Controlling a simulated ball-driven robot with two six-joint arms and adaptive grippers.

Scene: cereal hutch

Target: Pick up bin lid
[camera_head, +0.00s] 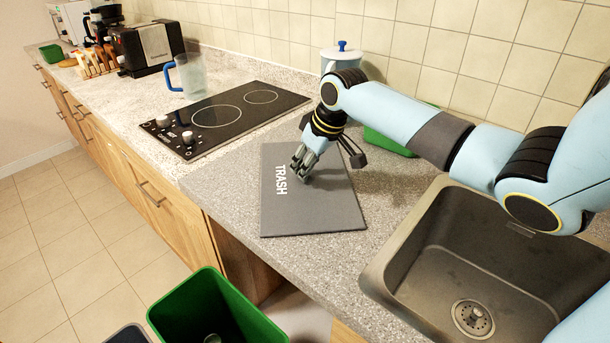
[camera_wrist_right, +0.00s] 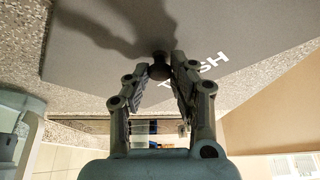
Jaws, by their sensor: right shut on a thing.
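The bin lid (camera_head: 325,205) is a flat dark grey panel marked TRASH, lying on the speckled grey counter near its front edge. My right gripper (camera_head: 302,174) reaches down onto the lid near the lettering. In the right wrist view my right gripper (camera_wrist_right: 160,85) has its fingers on either side of a small dark round knob (camera_wrist_right: 160,66) on the lid (camera_wrist_right: 200,30), and it is shut on that knob. The head view hides the knob behind the fingers. My left gripper is not in view.
A sink (camera_head: 470,265) lies to the right of the lid. A black cooktop (camera_head: 225,118) lies to the left, with a clear pitcher (camera_head: 190,77) behind it. A green bin (camera_head: 215,310) stands open below the counter. A green container (camera_head: 388,142) sits behind my right gripper.

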